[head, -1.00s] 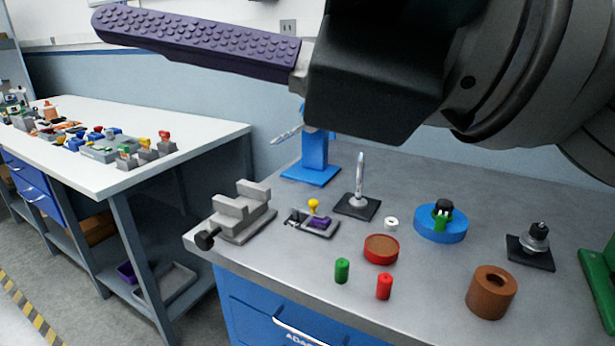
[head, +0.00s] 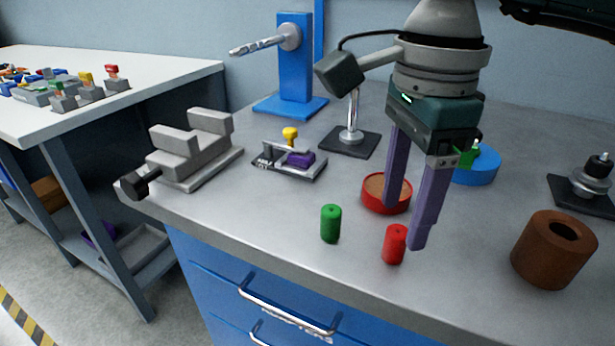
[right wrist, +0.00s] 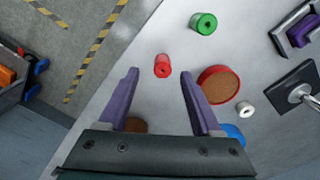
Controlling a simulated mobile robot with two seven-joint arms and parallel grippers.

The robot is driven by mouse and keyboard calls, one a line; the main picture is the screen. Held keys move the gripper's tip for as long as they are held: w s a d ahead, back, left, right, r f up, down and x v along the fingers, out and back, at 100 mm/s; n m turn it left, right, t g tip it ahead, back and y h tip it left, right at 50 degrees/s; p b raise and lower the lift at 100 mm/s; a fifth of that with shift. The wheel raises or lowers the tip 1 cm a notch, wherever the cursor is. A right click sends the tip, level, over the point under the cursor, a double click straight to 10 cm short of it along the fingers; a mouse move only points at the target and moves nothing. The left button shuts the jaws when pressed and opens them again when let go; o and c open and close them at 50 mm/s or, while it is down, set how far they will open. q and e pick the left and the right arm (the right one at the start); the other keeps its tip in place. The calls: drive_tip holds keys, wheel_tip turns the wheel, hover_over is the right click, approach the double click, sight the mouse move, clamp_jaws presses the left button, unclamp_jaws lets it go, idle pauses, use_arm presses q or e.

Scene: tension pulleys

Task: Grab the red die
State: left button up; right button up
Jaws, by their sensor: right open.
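The red die (head: 395,244) is a small upright red cylinder near the front edge of the grey workbench. My right gripper (head: 404,222) is open, its two purple fingers pointing down just above and behind the die. In the right wrist view the red die (right wrist: 162,66) shows between and slightly beyond the open fingertips (right wrist: 159,73), with nothing held. I cannot tell whether a finger touches it. My left gripper is not in view.
A green cylinder (head: 330,223) stands left of the die. A red round dish (head: 374,203) sits behind, partly hidden by a finger. A brown hollow cylinder (head: 553,250) stands to the right. A grey vise (head: 190,150) is at the left. The bench's front edge is close.

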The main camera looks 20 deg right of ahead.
sight(398, 231)
wheel_tip(398, 231, down, 5)
drive_tip(key=shift+w+d+f, duration=0.1)
drive_tip(key=shift+w+d, duration=0.05)
clamp_jaws()
idle(0.5)
